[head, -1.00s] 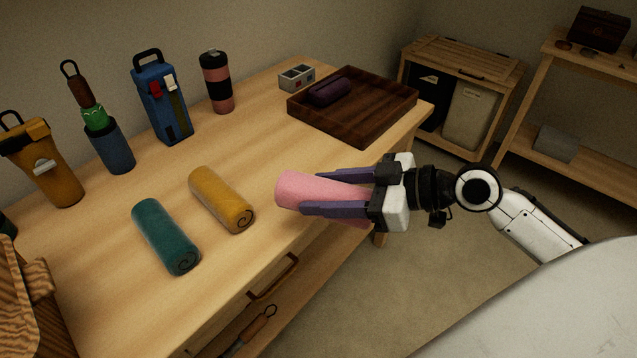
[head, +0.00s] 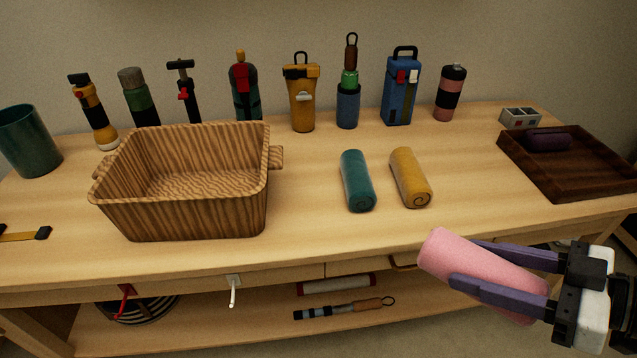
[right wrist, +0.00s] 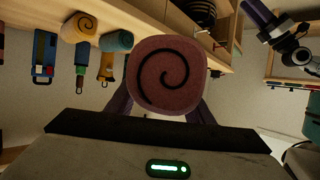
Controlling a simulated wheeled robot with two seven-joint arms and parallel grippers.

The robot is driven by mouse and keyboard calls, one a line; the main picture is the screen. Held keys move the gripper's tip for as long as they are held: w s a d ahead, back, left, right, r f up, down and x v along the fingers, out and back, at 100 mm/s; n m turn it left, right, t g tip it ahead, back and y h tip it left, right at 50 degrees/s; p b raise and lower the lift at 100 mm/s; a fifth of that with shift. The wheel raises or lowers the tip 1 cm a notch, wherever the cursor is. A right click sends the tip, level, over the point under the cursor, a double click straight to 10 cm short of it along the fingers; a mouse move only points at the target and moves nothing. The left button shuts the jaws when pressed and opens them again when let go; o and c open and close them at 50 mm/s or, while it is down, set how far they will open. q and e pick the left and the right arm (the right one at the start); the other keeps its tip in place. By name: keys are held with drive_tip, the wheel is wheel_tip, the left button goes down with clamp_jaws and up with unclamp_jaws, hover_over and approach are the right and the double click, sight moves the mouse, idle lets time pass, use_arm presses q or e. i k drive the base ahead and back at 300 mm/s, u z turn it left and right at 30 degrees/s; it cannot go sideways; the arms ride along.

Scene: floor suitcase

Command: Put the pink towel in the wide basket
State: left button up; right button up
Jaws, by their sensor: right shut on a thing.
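The rolled pink towel (head: 475,268) is held between the two purple fingers of my right gripper (head: 500,276), in front of the table's front edge at the right of the head view. In the right wrist view the towel's spiral end (right wrist: 168,74) faces the camera. The wide basket (head: 186,211) is a wood-striped, open-topped box on the left part of the table, and the inside that shows is empty. My right gripper is well to the right of the basket and apart from it. My left gripper does not show in the head view; part of an arm with purple fingers (right wrist: 262,18) shows in the right wrist view.
A teal rolled towel (head: 357,181) and a yellow one (head: 410,178) lie between basket and gripper. A dark wooden tray (head: 590,185) with a purple roll (head: 548,140) is at the right. Several bottles, including a blue one (head: 402,90), line the back.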

sight(205, 188)
drive_tip(key=u, duration=3.95)
drive_tip(key=k, duration=1.45)
drive_tip(key=z, duration=1.5)
drive_tip(key=i, duration=1)
drive_tip(key=z, duration=0.05)
